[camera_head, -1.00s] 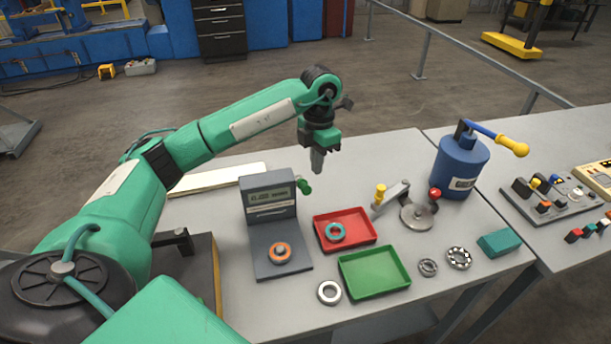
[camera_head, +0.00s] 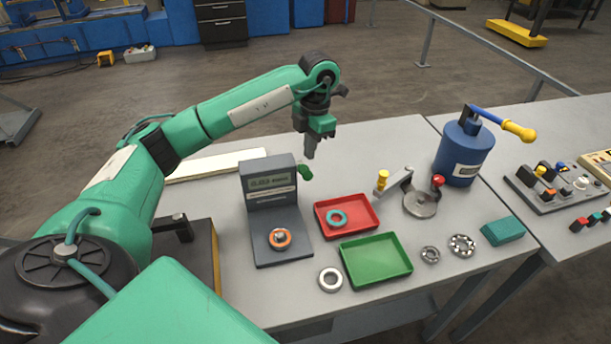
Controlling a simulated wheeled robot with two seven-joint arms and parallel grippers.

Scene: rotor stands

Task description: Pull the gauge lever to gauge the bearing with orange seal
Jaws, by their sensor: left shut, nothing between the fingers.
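The dark grey gauge (camera_head: 268,190) stands on the table with a small lit display whose text I cannot read surely. The bearing with orange seal (camera_head: 280,239) lies flat on the gauge's base plate. The gauge lever's green knob (camera_head: 305,172) sticks out at the gauge's right side. My left gripper (camera_head: 310,152) points down with its fingers shut and empty, just above and behind the knob in the picture. I cannot tell whether the fingertips touch it; a small gap seems to show. My right gripper is out of view.
A red tray (camera_head: 371,222) holds a teal-sealed bearing (camera_head: 337,218). A green tray (camera_head: 377,278) is empty. Loose bearings lie by it, one at its left (camera_head: 330,279). A yellow-knobbed fixture (camera_head: 419,202), blue press (camera_head: 463,155) and teal block (camera_head: 503,231) stand to the right.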

